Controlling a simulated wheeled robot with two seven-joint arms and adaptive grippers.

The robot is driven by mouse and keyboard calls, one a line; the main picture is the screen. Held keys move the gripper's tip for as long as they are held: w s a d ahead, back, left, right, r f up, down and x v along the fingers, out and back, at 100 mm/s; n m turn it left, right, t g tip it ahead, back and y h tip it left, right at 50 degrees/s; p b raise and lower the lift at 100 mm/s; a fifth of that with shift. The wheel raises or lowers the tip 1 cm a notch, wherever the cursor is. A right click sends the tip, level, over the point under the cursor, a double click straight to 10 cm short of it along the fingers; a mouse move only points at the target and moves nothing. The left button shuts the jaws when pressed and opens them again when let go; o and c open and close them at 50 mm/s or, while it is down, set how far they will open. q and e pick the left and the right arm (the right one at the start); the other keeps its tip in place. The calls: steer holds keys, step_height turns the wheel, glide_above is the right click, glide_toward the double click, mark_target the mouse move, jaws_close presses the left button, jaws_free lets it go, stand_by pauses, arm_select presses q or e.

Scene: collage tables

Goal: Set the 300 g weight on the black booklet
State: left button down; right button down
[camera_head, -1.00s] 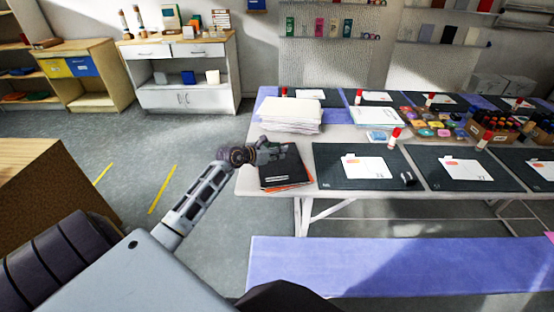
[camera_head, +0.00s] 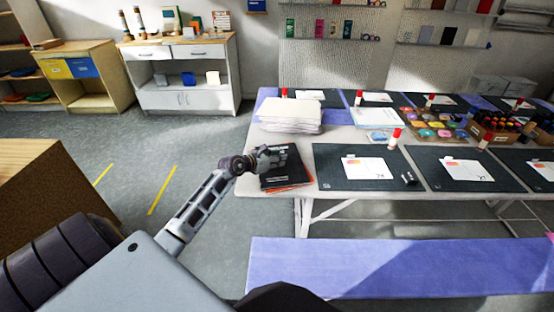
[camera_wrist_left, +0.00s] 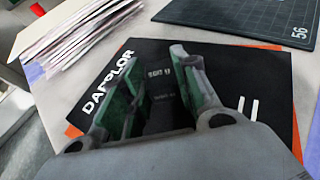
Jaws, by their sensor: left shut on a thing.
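The black booklet (camera_head: 292,176) with white lettering lies at the table's near left corner, on top of orange-red sheets. It also shows in the left wrist view (camera_wrist_left: 243,84), under and around the fingers. My left gripper (camera_head: 274,157) is over the booklet. In the left wrist view its two fingers (camera_wrist_left: 160,92) are shut on a dark block with small pale print, which I take for the weight (camera_wrist_left: 161,80). I cannot read the print, and I cannot tell whether the block touches the booklet. My right gripper is not in view.
A stack of white paper (camera_head: 291,114) stands just behind the booklet. A blue bench (camera_head: 400,265) runs in front of the table.

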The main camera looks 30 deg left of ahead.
arm_select(q)
steer(key=c, duration=1.1)
jaws_free()
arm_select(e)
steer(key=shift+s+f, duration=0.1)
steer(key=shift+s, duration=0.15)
arm_select(q)
steer(key=shift+r, duration=0.1)
steer(key=shift+v, duration=2.25)
steer(key=shift+p+v, duration=0.35)
steer(key=shift+v, duration=3.4)
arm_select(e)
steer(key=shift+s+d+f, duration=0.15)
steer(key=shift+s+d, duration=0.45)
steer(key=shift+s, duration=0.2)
